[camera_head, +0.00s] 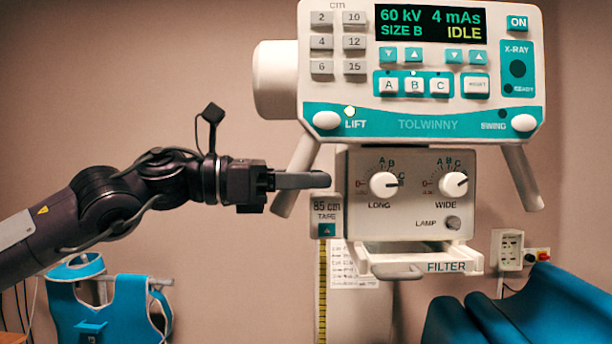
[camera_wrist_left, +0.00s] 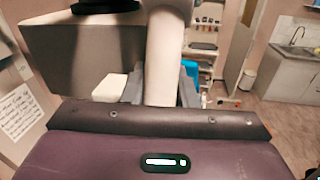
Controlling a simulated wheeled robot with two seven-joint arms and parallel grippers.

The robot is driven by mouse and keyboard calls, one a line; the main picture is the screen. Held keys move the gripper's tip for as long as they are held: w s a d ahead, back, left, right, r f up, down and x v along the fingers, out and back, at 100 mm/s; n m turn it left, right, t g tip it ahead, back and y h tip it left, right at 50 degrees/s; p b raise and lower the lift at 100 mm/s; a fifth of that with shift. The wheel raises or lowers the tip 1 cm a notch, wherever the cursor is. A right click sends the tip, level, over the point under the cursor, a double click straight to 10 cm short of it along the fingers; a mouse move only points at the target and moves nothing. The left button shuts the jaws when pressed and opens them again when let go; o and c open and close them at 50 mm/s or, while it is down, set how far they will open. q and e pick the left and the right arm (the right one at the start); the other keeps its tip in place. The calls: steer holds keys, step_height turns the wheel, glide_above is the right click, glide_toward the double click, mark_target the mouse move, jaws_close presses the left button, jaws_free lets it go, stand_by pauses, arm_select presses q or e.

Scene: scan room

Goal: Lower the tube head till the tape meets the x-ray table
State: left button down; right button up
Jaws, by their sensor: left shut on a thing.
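The white tube head (camera_head: 420,125) hangs in the upper right of the head view, with a teal panel reading 60 kV, 4 mAs, IDLE. A small box marked 85 cm TAPE (camera_head: 327,205) is at its left side. A yellow tape (camera_head: 322,290) hangs straight down from it; its lower end is out of frame. My left gripper (camera_head: 318,180) is shut on the tube head's left handle (camera_head: 289,190). In the left wrist view the white handle (camera_wrist_left: 165,60) stands between the two grey fingers. My right gripper is not in view.
A blue apron (camera_head: 125,305) hangs at the lower left. A wall outlet box (camera_head: 507,249) is at the right. The left wrist view shows shelves (camera_wrist_left: 205,35) and a sink (camera_wrist_left: 293,52) across the open floor.

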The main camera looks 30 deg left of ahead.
arm_select(q)
steer(key=shift+r, duration=0.1)
steer(key=c, duration=1.1)
jaws_free()
steer(key=shift+c, duration=0.2)
steer(key=shift+a, duration=0.1)
steer(key=shift+s+a, duration=0.2)
steer(key=shift+s, duration=0.05)
steer(key=b+v, duration=0.4)
steer(key=v, duration=0.3)
